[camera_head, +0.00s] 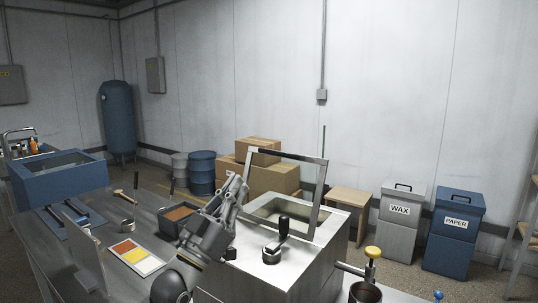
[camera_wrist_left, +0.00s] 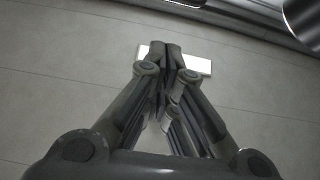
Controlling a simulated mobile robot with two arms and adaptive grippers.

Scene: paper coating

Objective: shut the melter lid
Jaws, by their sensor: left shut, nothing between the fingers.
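The melter (camera_head: 318,248) is a pale metal box at the front middle of the table in the head view. Its lid (camera_head: 322,197) is a glass pane in a metal frame, standing up open above the square opening (camera_head: 276,211). A dark crank handle (camera_head: 276,246) sits on the melter's top. My left gripper (camera_head: 237,183) is just left of the raised lid, fingers pointing up, shut and empty. Whether it touches the frame cannot be told. In the left wrist view, the fingers (camera_wrist_left: 172,50) are together, with a bright white rectangle (camera_wrist_left: 200,65) beyond them. My right gripper is not in view.
WAX (camera_head: 400,210) and PAPER (camera_head: 456,222) bins stand beyond.

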